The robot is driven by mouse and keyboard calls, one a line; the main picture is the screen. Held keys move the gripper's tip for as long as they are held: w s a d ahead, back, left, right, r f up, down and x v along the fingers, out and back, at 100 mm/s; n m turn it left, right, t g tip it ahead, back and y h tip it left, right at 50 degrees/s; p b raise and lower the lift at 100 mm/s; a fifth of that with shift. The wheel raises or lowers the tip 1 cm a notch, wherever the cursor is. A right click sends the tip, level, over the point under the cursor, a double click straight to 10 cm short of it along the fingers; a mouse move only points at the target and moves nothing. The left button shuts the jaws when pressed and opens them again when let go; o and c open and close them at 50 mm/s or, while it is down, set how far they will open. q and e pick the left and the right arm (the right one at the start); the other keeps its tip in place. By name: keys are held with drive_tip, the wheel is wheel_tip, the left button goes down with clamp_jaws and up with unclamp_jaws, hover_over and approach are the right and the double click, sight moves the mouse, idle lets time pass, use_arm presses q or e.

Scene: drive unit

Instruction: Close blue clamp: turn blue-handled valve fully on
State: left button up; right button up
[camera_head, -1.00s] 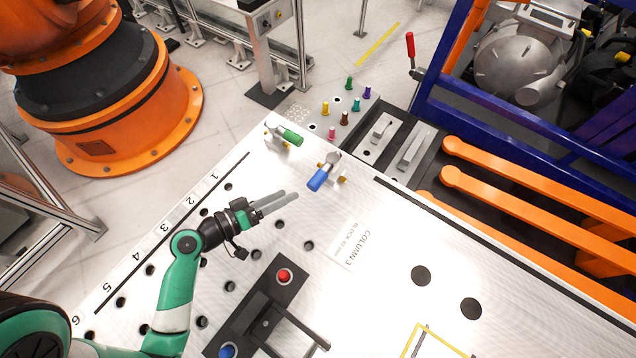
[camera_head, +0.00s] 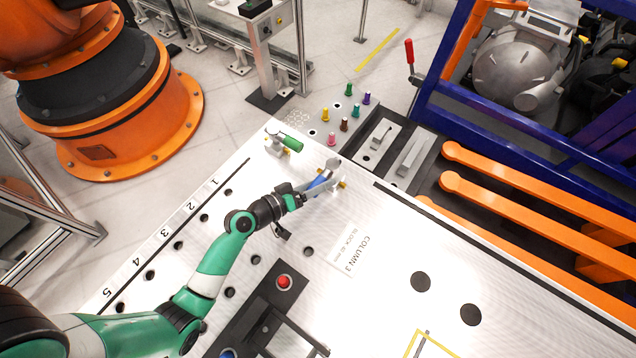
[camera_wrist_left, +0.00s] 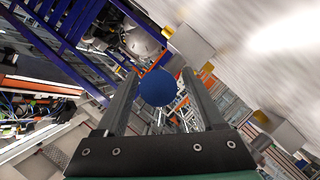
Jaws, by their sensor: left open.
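The blue-handled valve (camera_head: 320,182) stands near the far edge of the metal table, its blue handle partly hidden by my left gripper (camera_head: 322,186). My left gripper is open, with its fingers on either side of the handle. In the left wrist view the round blue handle end (camera_wrist_left: 158,87) shows between the two fingers of the left gripper (camera_wrist_left: 160,95), with a gap visible near each finger. I cannot tell whether either finger touches it. My right gripper is in neither view.
A green-handled valve (camera_head: 290,142) stands just to the left of the blue one. Several coloured pegs (camera_head: 343,124) stand behind. A black block with a red button (camera_head: 284,282) lies nearer. The table's right part around the label (camera_head: 352,250) is mostly clear.

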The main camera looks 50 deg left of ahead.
use_arm(q)
drive_tip(key=shift+c, duration=0.2)
clamp_jaws()
idle(1.1)
